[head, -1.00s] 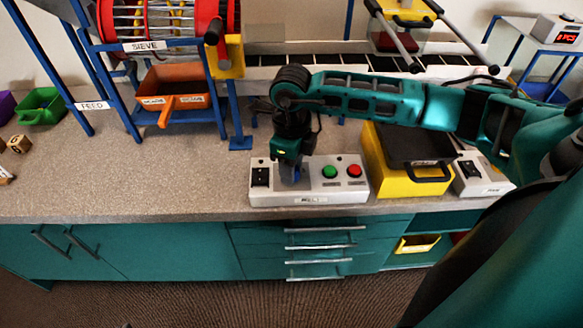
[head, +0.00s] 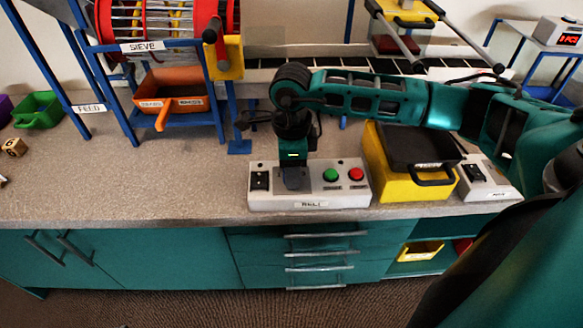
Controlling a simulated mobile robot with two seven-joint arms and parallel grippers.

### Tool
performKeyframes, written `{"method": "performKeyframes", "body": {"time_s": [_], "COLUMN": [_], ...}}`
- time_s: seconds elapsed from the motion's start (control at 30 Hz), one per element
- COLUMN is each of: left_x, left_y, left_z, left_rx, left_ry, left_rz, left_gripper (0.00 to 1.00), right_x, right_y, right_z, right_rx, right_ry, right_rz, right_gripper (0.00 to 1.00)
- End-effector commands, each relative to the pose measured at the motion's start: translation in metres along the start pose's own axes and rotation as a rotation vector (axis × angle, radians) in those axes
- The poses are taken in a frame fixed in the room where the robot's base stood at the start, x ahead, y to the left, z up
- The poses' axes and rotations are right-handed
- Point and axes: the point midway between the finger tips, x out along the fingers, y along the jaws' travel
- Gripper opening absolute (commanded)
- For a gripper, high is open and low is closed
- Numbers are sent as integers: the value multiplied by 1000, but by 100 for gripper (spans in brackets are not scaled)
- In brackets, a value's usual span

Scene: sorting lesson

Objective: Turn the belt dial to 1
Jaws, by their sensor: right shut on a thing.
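The belt control box (head: 310,198) is a pale box near the counter's front edge, labelled BELT. It has a black switch (head: 259,180) at left, a green button (head: 331,175) and a red button (head: 355,174) at right. My right gripper (head: 292,180) points down onto the box between the switch and the green button. It is shut on the belt dial, which the fingers hide, so its setting cannot be read. My left gripper is not in view.
A yellow box with a black lid (head: 412,160) stands close to the right of the control box. Another switch box (head: 484,180) is beyond it. The sieve's blue frame (head: 232,120) stands behind left. The counter (head: 130,185) at left is mostly clear.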

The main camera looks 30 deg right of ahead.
Motion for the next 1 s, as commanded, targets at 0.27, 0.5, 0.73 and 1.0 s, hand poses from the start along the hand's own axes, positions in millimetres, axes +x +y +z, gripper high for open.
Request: {"method": "performKeyframes", "body": {"time_s": [0.27,0.5,0.73,1.0], "left_x": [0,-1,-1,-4], "left_y": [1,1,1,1], "left_z": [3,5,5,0], "left_rx": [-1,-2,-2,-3], "left_ry": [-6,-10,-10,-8], "left_rz": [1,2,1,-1], "left_gripper": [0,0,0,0], "right_x": [1,0,0,-35], "right_y": [0,0,0,-1], "right_z": [0,0,0,1], "right_rx": [-1,0,1,1], "right_ry": [1,1,0,-3], "right_rz": [2,1,0,-3], "right_gripper": [42,65,65,65]}}
